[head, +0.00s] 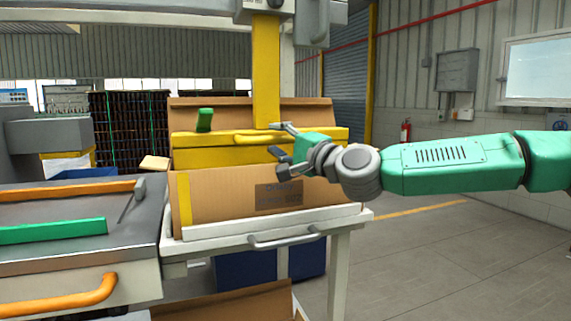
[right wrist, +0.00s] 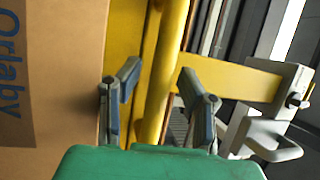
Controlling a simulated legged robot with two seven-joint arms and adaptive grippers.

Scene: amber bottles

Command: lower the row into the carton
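The open cardboard carton (head: 225,200) stands on a white stand, and its printed side also shows in the right wrist view (right wrist: 60,90). A yellow lifting beam (head: 215,155) on a vertical yellow post (head: 266,70) lies across the carton's opening. A yellow handle bar (head: 255,138) runs along the beam. My right gripper (head: 281,142) is at the handle's right end. In the right wrist view its fingers are spread on both sides of the handle (right wrist: 160,80), with visible gaps. No bottles show; the beam and carton walls hide the carton's inside. My left gripper is out of view.
A grey worktable (head: 135,215) with orange and green bars stands at left, close to the carton's stand (head: 330,220). The carton's rear flap (head: 310,110) stands up behind the beam. The floor (head: 440,260) at right is clear.

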